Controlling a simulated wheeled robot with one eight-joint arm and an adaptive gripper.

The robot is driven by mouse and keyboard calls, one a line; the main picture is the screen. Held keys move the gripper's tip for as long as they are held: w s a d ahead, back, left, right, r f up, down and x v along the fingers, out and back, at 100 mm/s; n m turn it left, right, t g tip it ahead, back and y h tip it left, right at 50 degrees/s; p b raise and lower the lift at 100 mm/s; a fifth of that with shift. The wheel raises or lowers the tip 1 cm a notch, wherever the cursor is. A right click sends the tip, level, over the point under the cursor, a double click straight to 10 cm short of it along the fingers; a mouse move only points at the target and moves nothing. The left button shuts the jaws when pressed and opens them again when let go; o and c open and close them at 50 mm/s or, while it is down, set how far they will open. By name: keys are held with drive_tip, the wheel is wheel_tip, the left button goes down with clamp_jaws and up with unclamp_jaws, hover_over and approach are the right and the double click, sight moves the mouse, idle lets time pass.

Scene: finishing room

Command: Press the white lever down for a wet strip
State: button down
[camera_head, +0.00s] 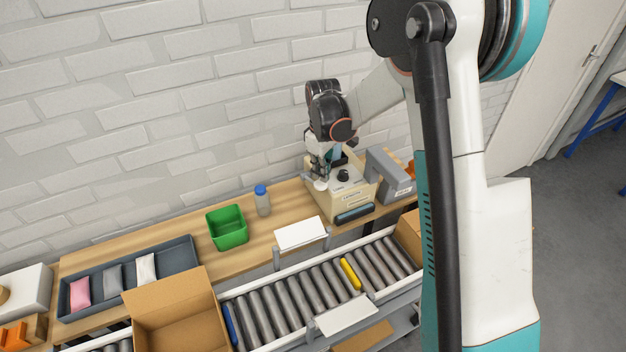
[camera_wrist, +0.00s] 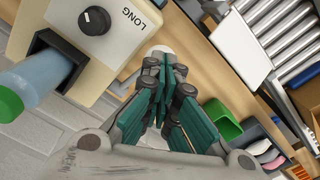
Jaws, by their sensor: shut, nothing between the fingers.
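The beige dispenser (camera_head: 345,201) stands on the wooden bench near its right end. It carries a black dial (camera_wrist: 94,20) beside the word LONG. The white lever's rounded end (camera_head: 320,184) shows at the dispenser's left side, just under my gripper (camera_head: 319,172). In the wrist view the white end (camera_wrist: 161,49) is partly hidden behind my shut, empty fingers (camera_wrist: 165,68). I cannot tell whether the fingertips touch it. A dark bar (camera_head: 354,213) lies across the dispenser's front. No strip is visible there.
A bottle with a green cap (camera_wrist: 8,104) is fitted to the dispenser. A grey box (camera_head: 389,174) stands close on its right. A blue-capped bottle (camera_head: 262,201), green bin (camera_head: 227,228) and white sheet (camera_head: 300,233) are to the left. A roller conveyor (camera_head: 290,300) runs in front.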

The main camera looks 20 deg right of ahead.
sight(322, 184)
drive_tip(key=shift+f, duration=0.2)
drive_tip(key=shift+f+b, duration=0.35)
drive_tip(key=shift+b, duration=0.1)
drive_tip(key=shift+f+b, duration=0.55)
drive_tip(key=shift+f, duration=0.2)
drive_tip(key=shift+s+f+b, duration=0.1)
drive_tip(key=shift+f+b, duration=0.25)
drive_tip(key=shift+b, duration=0.1)
drive_tip(key=shift+f, duration=0.1)
drive_tip(key=shift+s+f+b, duration=0.25)
drive_tip(key=shift+f+b, duration=0.15)
drive_tip(key=shift+b, duration=0.1)
drive_tip(key=shift+d, duration=0.1)
idle(0.4)
